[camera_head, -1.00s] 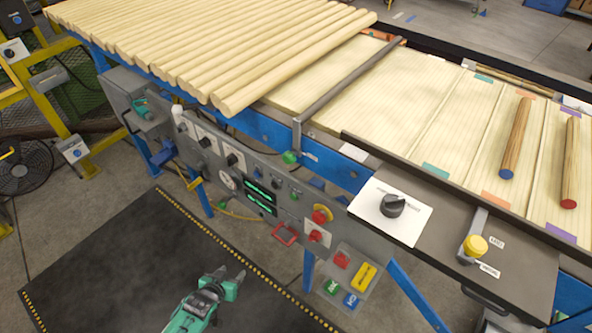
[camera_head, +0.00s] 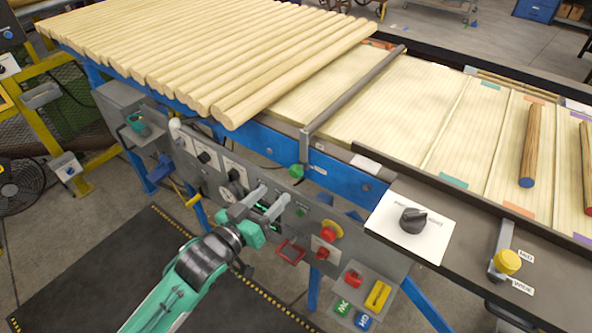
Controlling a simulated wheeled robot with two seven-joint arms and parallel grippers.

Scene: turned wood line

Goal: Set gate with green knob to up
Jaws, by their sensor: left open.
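The gate is a grey bar (camera_head: 352,90) lying across the pale wood bed, just right of the row of round dowels. Its arm bends down at the near side of the blue rail and ends in a green knob (camera_head: 296,171). My left gripper (camera_head: 274,194) comes from the lower left, in front of the grey control panel. Its two fingers are apart and empty, pointing up and right. They are a little below and left of the green knob, with no visible contact. My right gripper is out of view.
The control panel (camera_head: 327,213) carries dials, a red stop button (camera_head: 330,231) and displays partly hidden behind my fingers. To the right are a black rotary knob (camera_head: 413,220) on a white plate and another lever with a yellow knob (camera_head: 507,262). Dowels (camera_head: 210,65) overhang the rail.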

